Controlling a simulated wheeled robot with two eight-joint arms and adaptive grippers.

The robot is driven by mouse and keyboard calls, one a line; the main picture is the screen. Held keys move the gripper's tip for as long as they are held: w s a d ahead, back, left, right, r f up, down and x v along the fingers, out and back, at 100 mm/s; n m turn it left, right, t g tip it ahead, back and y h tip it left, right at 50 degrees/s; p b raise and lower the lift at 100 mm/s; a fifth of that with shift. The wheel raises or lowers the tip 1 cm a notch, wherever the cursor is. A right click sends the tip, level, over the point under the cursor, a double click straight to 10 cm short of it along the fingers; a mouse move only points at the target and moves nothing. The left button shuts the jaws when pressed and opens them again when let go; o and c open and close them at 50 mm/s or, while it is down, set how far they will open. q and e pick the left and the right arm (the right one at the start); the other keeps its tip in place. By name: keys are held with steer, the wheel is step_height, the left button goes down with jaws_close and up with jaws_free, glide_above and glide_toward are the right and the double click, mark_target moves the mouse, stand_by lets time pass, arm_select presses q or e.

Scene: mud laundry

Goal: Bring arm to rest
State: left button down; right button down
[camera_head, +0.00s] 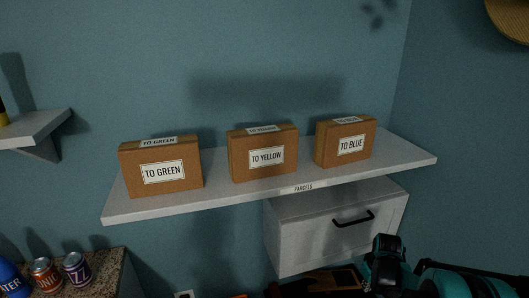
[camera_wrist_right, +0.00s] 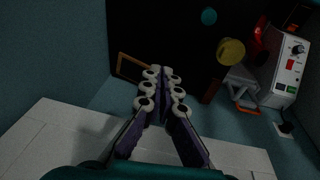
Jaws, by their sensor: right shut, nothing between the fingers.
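My right gripper (camera_wrist_right: 164,76) shows in the right wrist view with its purple fingers and pale round pads brought together at the middle. It is shut and empty. In the head view my right arm, teal and black, comes in at the lower right, in front of and below the white cabinet; its fingertips are hard to make out there. My left gripper is not in view.
A white shelf (camera_head: 226,198) holds boxes labelled TO GREEN (camera_head: 161,172), TO YELLOW (camera_head: 265,157) and TO BLUE (camera_head: 350,144). A white cabinet (camera_head: 318,229) hangs below. Cans (camera_head: 76,268) stand lower left. A control box (camera_wrist_right: 286,72) shows in the wrist view.

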steer(key=s+a+r+m+t, duration=0.2)
steer(key=s+a+r+t, duration=0.2)
steer(key=s+a+r, duration=1.05)
steer(key=s+a+t, duration=0.1)
steer(key=s+a, duration=0.2)
steer(key=s, duration=0.4)
steer(key=shift+m+y, duration=0.4)
